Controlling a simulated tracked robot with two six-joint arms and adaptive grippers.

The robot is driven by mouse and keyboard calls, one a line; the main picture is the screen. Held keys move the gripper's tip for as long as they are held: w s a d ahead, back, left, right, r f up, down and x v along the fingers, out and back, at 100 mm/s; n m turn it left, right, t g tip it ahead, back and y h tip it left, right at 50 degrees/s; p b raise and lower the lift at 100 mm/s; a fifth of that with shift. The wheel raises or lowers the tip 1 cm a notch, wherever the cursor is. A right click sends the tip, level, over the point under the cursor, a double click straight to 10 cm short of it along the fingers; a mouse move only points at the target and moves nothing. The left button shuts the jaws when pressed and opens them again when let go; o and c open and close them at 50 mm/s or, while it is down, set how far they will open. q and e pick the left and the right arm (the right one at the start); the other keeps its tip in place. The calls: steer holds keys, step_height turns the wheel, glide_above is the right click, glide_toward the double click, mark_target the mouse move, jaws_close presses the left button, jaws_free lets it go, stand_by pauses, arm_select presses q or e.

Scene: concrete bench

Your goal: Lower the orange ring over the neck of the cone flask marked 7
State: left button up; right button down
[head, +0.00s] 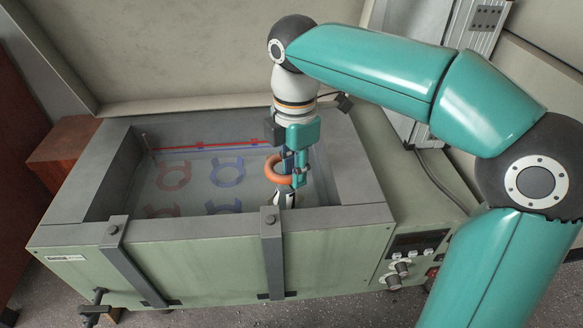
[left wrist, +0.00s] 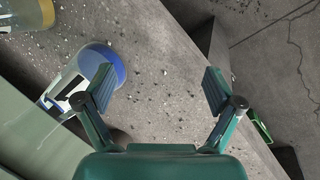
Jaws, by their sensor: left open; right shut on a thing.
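The orange ring (head: 271,178) is in my right gripper (head: 296,172), which is shut on its right side and holds it over the right part of the bath. A small white and dark shape (head: 284,198) shows just below the ring; it may be the flask, but I can read no number on it. Whether the ring is around a neck or above it cannot be told. My left gripper (left wrist: 163,93) is open and empty in the left wrist view, above the gritty bench, and is not in the head view.
The grey-rimmed bath (head: 340,215) has red and blue ring-shaped outlines on its floor. Two straps cross its front wall. A control panel (head: 415,243) is at right. In the left wrist view, a blue-ended vessel (left wrist: 100,62) lies left of the fingers, and a yellowish object (left wrist: 28,14) is at top left.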

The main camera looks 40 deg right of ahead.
arm_select(q)
steer(key=shift+f, duration=0.3)
arm_select(e)
steer(key=shift+f, duration=0.35)
steer(key=shift+c, duration=2.3)
jaws_free()
arm_select(q)
steer(key=shift+s+r, duration=0.1)
arm_select(e)
steer(key=shift+s+r, duration=0.1)
arm_select(q)
steer(key=shift+r+p, duration=1.6)
steer(key=shift+r, duration=0.1)
arm_select(e)
steer(key=shift+r, duration=1.65)
